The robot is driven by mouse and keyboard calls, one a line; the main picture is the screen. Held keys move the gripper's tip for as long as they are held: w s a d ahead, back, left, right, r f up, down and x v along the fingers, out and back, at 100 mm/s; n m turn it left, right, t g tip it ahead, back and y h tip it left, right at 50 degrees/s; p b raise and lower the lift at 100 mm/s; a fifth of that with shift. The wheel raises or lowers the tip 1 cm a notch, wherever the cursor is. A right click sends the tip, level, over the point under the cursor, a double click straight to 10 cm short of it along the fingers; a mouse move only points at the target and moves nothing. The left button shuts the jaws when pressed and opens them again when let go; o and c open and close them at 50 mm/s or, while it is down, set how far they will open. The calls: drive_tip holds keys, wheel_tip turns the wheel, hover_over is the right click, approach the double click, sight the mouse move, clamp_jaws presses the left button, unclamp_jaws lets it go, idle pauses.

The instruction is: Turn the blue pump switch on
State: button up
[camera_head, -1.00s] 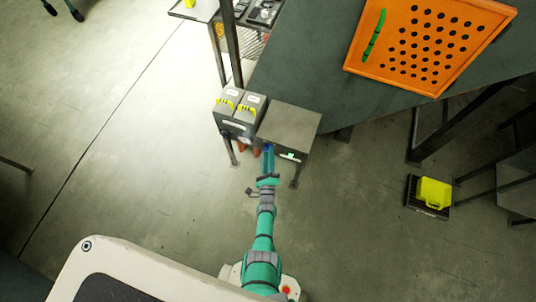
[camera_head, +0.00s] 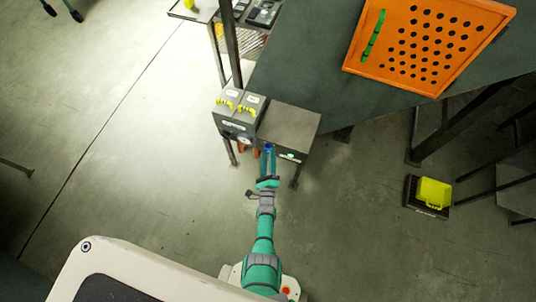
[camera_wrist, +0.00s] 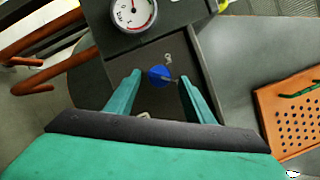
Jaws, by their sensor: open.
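The blue pump switch (camera_wrist: 160,74) shows in the wrist view on a dark panel (camera_wrist: 180,52), with a small pale marking just above it. My gripper (camera_wrist: 160,82) is open, with one teal finger on each side of the blue switch. I cannot tell whether either finger touches it. In the head view my gripper (camera_head: 268,150) reaches up to the front of the grey machine box (camera_head: 290,127), and a small blue spot shows between the fingers. The switch's exact angle is too small to read.
A round white gauge (camera_wrist: 133,12) sits on the machine beyond the switch. Grey units with yellow handles (camera_head: 236,108) stand left of the box. Orange-brown pipes (camera_wrist: 50,78) run at the left. An orange perforated tray (camera_head: 425,45) lies on the dark table (camera_head: 320,75).

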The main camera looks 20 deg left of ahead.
drive_tip(key=r+v, duration=0.1)
drive_tip(key=v, duration=0.8)
drive_tip(key=shift+s+f, duration=0.4)
drive_tip(key=shift+f, duration=0.05)
drive_tip(key=shift+d, duration=0.15)
drive_tip(key=s+d+r+n+g+h, duration=0.1)
drive_tip(key=s+d+r+n, duration=0.4)
drive_tip(key=s+d, duration=0.15)
drive_tip(key=s+d+r+n+h, duration=0.2)
drive_tip(key=s+d+r+n, duration=0.35)
drive_tip(key=s, duration=0.25)
drive_tip(key=s+r+n+g+h, duration=0.1)
drive_tip(key=s+r+n, duration=0.4)
drive_tip(key=r, duration=0.7)
drive_tip(key=s+r+n+g+h, duration=0.1)
drive_tip(key=s+r+n, duration=0.4)
drive_tip(key=r, duration=0.8)
drive_tip(key=shift+s+d+r+h, duration=0.25)
drive_tip(key=shift+d+r+h, duration=0.05)
drive_tip(key=shift+d+r, duration=0.05)
